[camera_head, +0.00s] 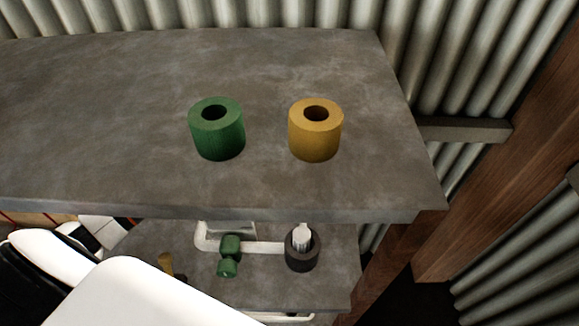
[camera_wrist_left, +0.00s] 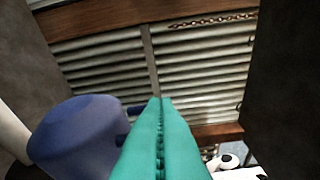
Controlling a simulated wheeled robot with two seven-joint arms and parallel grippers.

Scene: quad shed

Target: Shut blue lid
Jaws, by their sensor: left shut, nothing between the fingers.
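A dark blue, rounded, drum-like thing (camera_wrist_left: 78,145) is at the lower left of the left wrist view. Short dark stubs stick out of its right side near my fingers. I cannot tell whether it is the blue lid or whether it stands open. My left gripper (camera_wrist_left: 160,103) has teal fingers, shut against each other with nothing between them. It is just right of the blue thing; I cannot tell if they touch. The head view shows no blue lid and no fingers. My right gripper is in neither view.
A grey tabletop (camera_head: 120,120) bears a green hollow cylinder (camera_head: 217,135) and a yellow one (camera_head: 315,135). Corrugated walls and a wooden post (camera_head: 500,150) bound the right.

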